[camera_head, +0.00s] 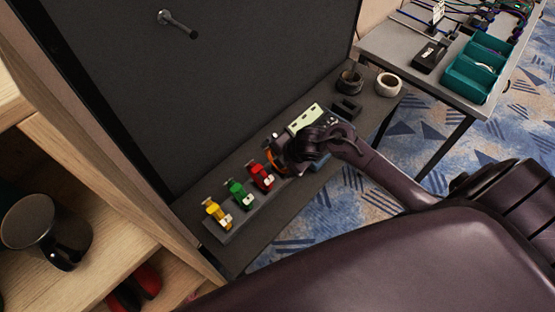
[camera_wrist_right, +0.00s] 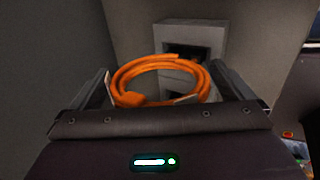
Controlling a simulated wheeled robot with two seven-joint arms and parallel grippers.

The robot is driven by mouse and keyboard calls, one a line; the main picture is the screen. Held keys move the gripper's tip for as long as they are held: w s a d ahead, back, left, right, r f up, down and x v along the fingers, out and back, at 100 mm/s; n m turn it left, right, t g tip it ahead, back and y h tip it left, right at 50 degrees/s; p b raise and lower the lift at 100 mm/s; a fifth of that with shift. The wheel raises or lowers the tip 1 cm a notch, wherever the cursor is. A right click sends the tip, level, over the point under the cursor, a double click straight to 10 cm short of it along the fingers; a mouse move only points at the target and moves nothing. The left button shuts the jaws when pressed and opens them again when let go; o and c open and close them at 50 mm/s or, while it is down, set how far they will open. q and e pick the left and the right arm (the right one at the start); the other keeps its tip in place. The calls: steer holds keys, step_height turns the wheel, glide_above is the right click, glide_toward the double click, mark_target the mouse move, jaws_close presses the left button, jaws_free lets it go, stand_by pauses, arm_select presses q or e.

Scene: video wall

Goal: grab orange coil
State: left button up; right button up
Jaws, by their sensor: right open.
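The orange coil (camera_wrist_right: 122,78) is a loop of orange cable with a thicker orange piece at its lower left. In the right wrist view it lies ahead, between the two fingers of my right gripper (camera_wrist_right: 160,72). The fingers are apart, one on each side of the coil; I cannot tell whether they touch it. In the head view my right gripper (camera_head: 283,152) is low over the dark shelf, next to the red item, and mostly hides the coil. A sliver of orange (camera_head: 268,154) shows beside it. My left gripper is not in view.
Yellow (camera_head: 215,212), green (camera_head: 238,193) and red (camera_head: 261,176) items stand in a row on the shelf. Black (camera_head: 349,82) and white (camera_head: 388,85) rolls sit at its far end. A dark panel (camera_head: 190,110) with a peg rises behind. A wooden shelf stands left.

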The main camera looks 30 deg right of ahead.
steer(key=c, duration=0.8)
steer(key=shift+c, duration=0.2)
